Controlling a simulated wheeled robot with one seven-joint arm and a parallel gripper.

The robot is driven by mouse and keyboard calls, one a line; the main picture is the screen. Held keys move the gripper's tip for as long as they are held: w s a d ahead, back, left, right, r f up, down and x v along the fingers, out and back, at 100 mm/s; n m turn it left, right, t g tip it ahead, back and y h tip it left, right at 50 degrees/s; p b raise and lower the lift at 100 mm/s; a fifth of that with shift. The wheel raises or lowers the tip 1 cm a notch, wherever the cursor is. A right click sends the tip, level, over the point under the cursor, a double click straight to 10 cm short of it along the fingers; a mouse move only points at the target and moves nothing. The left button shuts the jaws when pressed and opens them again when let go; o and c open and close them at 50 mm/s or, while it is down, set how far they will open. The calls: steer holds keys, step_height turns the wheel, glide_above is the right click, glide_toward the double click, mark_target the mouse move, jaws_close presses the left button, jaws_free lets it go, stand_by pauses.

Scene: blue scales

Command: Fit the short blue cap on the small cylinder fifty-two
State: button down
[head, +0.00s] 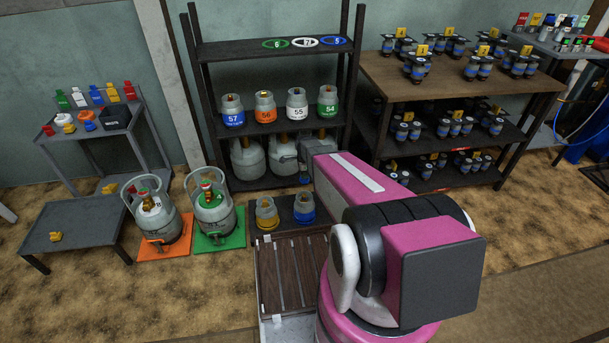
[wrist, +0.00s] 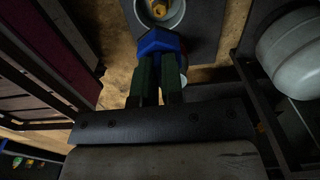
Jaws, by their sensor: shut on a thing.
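The short blue cap (wrist: 160,42) is held at the fingertips of my gripper (wrist: 158,60) in the wrist view. The dark green fingers are shut on it. In the head view my gripper (head: 304,172) hangs over the mat, with a bit of blue at its tip. Two small cylinders stand there, one blue-banded (head: 304,212) and one yellow-banded (head: 267,216); their numbers are not readable. The wrist view shows one open collar with a brass valve (wrist: 158,8) beyond the cap. Another pale rim (wrist: 183,79) is mostly hidden behind the fingers. The cap appears apart from both.
The dark mat (head: 284,228) lies between the slatted wooden top (head: 285,275) and the black shelf (head: 268,182) of numbered cylinders. Two larger valved cylinders (head: 150,212) (head: 212,212) stand left on orange and green mats. A large grey cylinder (wrist: 295,50) is close at the right in the wrist view.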

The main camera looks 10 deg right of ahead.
steer(key=shift+f, duration=0.2)
stand_by(0.3)
glide_above(304, 195)
steer(key=shift+w+d+f, duration=0.1)
steer(key=shift+f, duration=3.9)
steer(key=shift+f, duration=1.7)
steer(key=c, duration=1.2)
jaws_free()
steer(key=shift+o, duration=0.2)
step_height(304, 195, up, 11)
steer(key=shift+f, duration=0.1)
steer(key=s+r+n, duration=1.8)
steer(key=s+r, duration=0.3)
steer(key=r, duration=0.1)
steer(key=shift+s, duration=0.15)
